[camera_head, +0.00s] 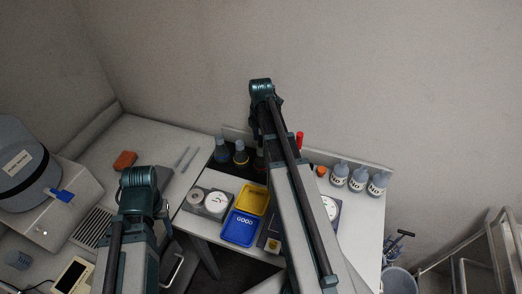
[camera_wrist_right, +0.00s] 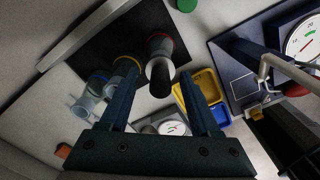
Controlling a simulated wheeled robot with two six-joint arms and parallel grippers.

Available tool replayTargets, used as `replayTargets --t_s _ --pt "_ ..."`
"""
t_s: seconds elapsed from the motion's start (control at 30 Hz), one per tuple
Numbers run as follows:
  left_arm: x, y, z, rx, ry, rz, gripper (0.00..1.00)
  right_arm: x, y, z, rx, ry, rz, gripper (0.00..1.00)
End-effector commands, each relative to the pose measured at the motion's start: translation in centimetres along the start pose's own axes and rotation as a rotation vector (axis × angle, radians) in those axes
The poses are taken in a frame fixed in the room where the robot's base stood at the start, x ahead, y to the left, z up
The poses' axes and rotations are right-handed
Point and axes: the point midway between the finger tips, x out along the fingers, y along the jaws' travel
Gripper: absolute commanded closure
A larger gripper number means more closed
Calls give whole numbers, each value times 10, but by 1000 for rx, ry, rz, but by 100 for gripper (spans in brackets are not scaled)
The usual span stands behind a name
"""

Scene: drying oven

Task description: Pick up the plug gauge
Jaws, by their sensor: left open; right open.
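No object can be identified with certainty as the plug gauge. In the right wrist view, my right gripper (camera_wrist_right: 163,88) is open and empty, pointing down over the table. A pale upright cylinder with a dark top and red ring (camera_wrist_right: 160,57) shows between its fingers, farther down; I cannot tell if it is the gauge. A yellow-ringed piece (camera_wrist_right: 126,66) stands beside it, also visible in the head view (camera_head: 240,156). In the head view my right arm hides its own gripper.
Yellow (camera_head: 252,197) and blue (camera_head: 239,228) trays lie on the table near a round dial (camera_head: 215,202). Several grey bottles (camera_head: 358,180) stand at the right back. Two thin rods (camera_head: 181,157) and an orange block (camera_head: 124,160) lie at left. A wall closes the back.

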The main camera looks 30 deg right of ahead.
Motion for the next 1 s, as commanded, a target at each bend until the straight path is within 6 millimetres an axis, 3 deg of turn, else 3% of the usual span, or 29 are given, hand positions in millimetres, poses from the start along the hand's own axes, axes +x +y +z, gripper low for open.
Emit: replayTargets --t_s 0.17,0.5,1.0 --pt "-1 0 0 0 0 0 50 -1 0 0 0 0 0 38" --pt "-1 0 0 0 0 0 50 -1 0 0 0 0 0 100" --pt "-2 0 0 0 0 0 50 -2 0 0 0 0 0 100"
